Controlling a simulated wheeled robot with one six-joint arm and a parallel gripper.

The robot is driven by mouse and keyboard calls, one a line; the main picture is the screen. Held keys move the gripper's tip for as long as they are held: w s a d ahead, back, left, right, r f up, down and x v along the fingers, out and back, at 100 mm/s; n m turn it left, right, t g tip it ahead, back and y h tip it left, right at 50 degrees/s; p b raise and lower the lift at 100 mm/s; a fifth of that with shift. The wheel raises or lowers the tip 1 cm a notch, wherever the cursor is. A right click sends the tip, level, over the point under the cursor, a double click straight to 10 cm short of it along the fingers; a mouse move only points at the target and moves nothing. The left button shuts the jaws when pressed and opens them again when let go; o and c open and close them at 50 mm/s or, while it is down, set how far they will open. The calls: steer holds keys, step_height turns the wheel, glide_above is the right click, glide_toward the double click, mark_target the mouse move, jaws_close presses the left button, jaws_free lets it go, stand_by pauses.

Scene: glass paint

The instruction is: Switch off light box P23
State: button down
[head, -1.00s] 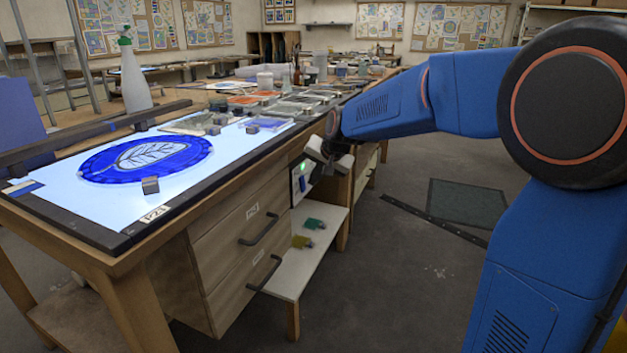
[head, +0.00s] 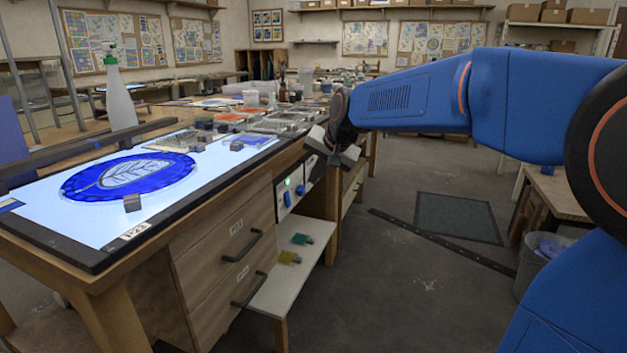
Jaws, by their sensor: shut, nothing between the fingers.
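Light box P23 (head: 95,224) is set in the bench top at the left and glows pale blue-white. A round blue glass piece with a leaf drawing (head: 128,177) lies on it. On the bench's front, right of the drawers, a pale switch panel (head: 292,180) shows a lit green lamp (head: 287,183) and blue switch parts (head: 288,199). My gripper (head: 325,158) is at the upper right of this panel, close to the bench edge. It is shut and empty. It hides part of the panel's right side, and I cannot tell whether it touches it.
Drawers with dark handles (head: 243,246) stand left of the panel. A low shelf (head: 290,272) below it holds a green and a yellow item. Bottles and trays crowd the bench's far part. The floor right of the bench is mostly open, with a dark mat (head: 457,216).

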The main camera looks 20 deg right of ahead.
mark_target(287, 199)
steer(key=shift+s+f, duration=0.35)
steer(key=shift+f, duration=0.35)
steer(key=shift+f, duration=0.1)
steer(key=a+r+x, duration=0.1)
steer(key=a+x, duration=0.1)
steer(key=x, duration=1)
steer(key=shift+w+a, duration=0.3)
steer(key=shift+w, duration=0.15)
